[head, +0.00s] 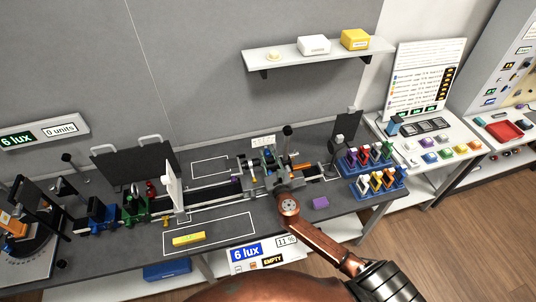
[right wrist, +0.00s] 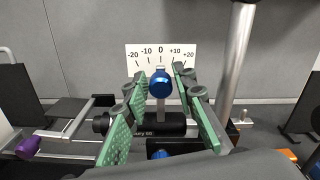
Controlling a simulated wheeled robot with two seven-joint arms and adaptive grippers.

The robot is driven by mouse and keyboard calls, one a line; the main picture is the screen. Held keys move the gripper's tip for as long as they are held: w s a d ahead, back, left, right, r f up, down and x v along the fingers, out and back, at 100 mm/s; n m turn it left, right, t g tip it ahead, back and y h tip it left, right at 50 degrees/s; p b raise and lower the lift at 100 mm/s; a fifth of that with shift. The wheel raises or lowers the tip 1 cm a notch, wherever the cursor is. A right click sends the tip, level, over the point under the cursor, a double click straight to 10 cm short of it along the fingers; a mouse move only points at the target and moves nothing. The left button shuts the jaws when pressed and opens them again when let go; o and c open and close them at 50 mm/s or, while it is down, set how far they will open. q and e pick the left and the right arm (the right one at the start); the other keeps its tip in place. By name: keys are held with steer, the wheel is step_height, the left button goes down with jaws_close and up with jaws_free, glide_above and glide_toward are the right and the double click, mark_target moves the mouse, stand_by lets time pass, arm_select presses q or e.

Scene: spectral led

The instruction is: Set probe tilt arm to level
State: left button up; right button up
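The probe tilt arm's blue round knob (right wrist: 160,83) shows in the right wrist view, in front of a white tilt scale (right wrist: 135,56) marked from -20 to +20. The knob appears nearly under the 0 mark, on a short grey stem. My right gripper (right wrist: 160,80) is open, with one green-padded finger on each side of the knob and small gaps visible. In the head view my right gripper (head: 280,178) reaches over the bench rail and hides part of the tilt mount. The scale (head: 263,141) shows behind it. My left gripper is not in view.
A metal post (right wrist: 233,65) rises close to the right of the fingers. A black plate (head: 134,165), a white screen (head: 172,187) and blue racks (head: 378,186) stand along the bench.

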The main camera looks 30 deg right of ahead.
steer(key=shift+o, duration=1.1)
steer(key=v, duration=1.2)
